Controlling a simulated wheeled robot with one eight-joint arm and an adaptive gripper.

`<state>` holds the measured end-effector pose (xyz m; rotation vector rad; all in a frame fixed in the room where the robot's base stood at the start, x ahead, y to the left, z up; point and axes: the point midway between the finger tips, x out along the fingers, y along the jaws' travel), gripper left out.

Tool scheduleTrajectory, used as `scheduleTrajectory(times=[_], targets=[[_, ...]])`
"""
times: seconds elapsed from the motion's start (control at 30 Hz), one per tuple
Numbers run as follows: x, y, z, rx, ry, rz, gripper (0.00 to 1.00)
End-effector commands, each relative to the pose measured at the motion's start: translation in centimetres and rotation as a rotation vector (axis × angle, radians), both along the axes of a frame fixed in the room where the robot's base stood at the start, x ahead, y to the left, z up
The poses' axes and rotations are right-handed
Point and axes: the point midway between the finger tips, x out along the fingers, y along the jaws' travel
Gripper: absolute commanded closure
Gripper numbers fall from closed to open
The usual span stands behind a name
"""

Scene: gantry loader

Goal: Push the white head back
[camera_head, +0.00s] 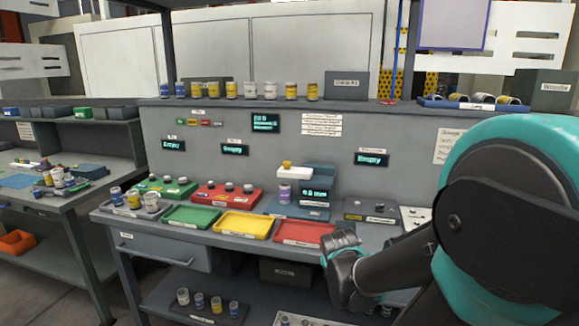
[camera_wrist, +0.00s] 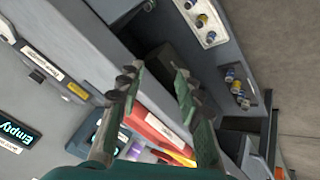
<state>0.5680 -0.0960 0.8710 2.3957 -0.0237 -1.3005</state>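The white head (camera_head: 294,173) is a flat white block with a yellow knob (camera_head: 287,163) on top. It sits at the upper front of a blue-grey loader (camera_head: 318,172) on the bench, above a purple-and-white jar (camera_head: 284,194). My gripper (camera_head: 342,240) is at the bench's front edge, right of and below the white head, apart from it. In the wrist view my gripper (camera_wrist: 158,70) has its two fingers spread with nothing between them. I cannot make out the white head in the wrist view.
Green (camera_head: 191,216), yellow (camera_head: 242,225) and red (camera_head: 304,234) trays line the bench front. A red rack (camera_head: 225,194) stands left of the loader. A dark grey box (camera_head: 370,211) stands to its right. A shelf (camera_head: 240,103) with several jars runs above.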

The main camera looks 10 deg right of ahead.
Motion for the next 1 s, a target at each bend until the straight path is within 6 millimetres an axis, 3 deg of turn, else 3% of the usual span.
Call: scheduleTrajectory(times=[0.03, 0.1, 0.23, 0.4, 0.47, 0.6, 0.7, 0.83, 1.0], targets=[[2.8, -1.6, 1.9, -0.132, -0.055, 0.075, 0.55], [6.5, -3.5, 4.9, -0.349, -0.127, 0.199, 0.47], [12.8, -5.2, 11.0, -0.783, -0.220, 0.442, 0.47], [20.1, -3.4, 18.0, -1.429, -0.266, 0.796, 0.47], [22.1, -1.9, 19.5, -1.651, -0.264, 0.919, 0.47], [25.3, 1.9, 20.5, -2.087, -0.242, 1.167, 0.47], [26.4, 3.9, 20.0, -2.293, -0.227, 1.291, 0.47], [27.0, 5.2, 19.4, -2.427, -0.216, 1.372, 0.47], [28.1, 5.7, 19.3, -2.455, -0.216, 1.389, 0.47]])
